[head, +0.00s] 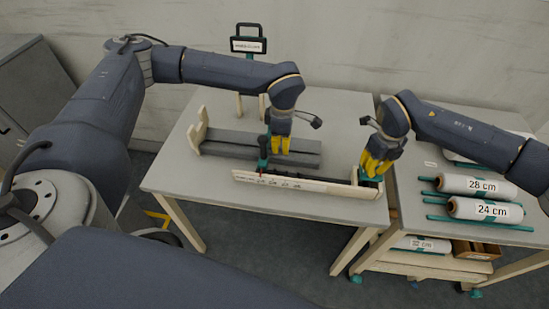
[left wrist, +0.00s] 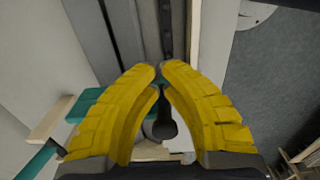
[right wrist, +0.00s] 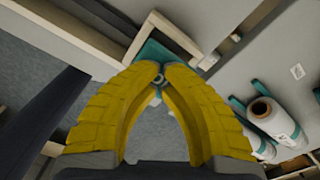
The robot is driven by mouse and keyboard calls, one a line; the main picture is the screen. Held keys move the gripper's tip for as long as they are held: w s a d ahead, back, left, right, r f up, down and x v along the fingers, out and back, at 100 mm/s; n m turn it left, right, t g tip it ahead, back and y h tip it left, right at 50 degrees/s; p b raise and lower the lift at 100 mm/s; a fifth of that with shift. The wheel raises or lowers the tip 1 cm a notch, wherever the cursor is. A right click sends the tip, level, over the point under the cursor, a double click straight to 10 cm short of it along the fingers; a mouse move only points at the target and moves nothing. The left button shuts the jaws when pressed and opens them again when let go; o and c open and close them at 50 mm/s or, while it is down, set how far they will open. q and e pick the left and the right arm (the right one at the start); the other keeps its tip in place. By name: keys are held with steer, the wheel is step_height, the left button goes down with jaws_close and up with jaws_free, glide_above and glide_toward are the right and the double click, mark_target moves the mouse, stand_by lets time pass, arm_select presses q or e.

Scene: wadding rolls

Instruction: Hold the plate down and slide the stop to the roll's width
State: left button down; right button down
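The measuring jig lies on the left table, with a long grey plate (head: 225,146) between a wooden end board and a front rail with printed marks (head: 300,182). My left gripper (head: 280,150) points down at the plate, fingertips together; whether it touches is unclear. In the left wrist view a dark round knob (left wrist: 163,129) shows between its fingers (left wrist: 159,68). The teal stop (head: 371,179) is at the rail's right end and shows in the right wrist view (right wrist: 152,51). My right gripper (head: 374,166) is right at it, fingertips (right wrist: 160,68) together; a grip is not clear.
A teal upright (head: 263,150) with a dark top stands beside my left gripper. A small sign (head: 248,45) stands behind. White rolls marked 28 cm (head: 477,187) and 24 cm (head: 485,210) lie on the right table, with another roll (head: 421,244) on the shelf below.

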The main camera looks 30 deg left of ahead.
steer(key=shift+r, duration=3.8)
arm_select(q)
steer(key=shift+r, duration=0.15)
step_height(320, 180, up, 9)
